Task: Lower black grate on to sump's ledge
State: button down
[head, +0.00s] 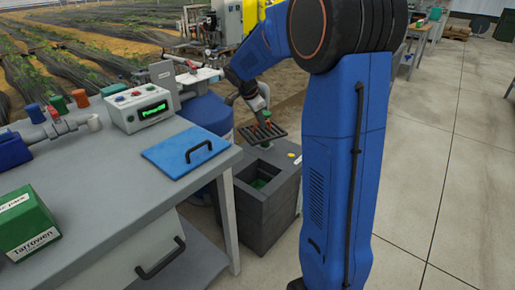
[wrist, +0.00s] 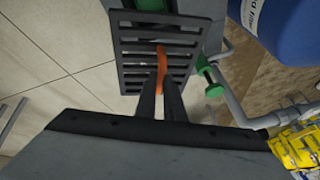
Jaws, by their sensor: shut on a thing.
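The black grate (head: 258,133) is a slotted plate held in the air above the back part of the grey sump (head: 283,176). My gripper (head: 266,122) is shut on the grate's orange handle, which shows in the wrist view (wrist: 162,60) between the fingertips (wrist: 161,82). The grate (wrist: 130,62) fills the upper middle of the wrist view, with part of the sump beyond it. The sump's square opening shows green inside in the head view; its ledge is hard to make out. The grate looks apart from the sump's rim.
A grey bench (head: 100,215) stands left of the sump, with a blue panel (head: 190,152) with a handle, a control box (head: 137,108) and a green box (head: 27,222). A blue barrel (head: 209,113) stands behind. A pipe with a green valve handle (wrist: 210,72) runs close beside the grate.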

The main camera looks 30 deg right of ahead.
notch_tip(320, 180, down, 29)
jog(key=n+t+y, duration=0.1)
jog(key=n, duration=0.3)
jog(key=shift+w+a+n+t, duration=0.3)
jog(key=shift+w+a+t, duration=0.05)
jog(key=shift+w+t, duration=0.1)
dwell(0.7)
jog(key=c, duration=1.8)
grip_release()
notch_tip(320, 180, up, 10)
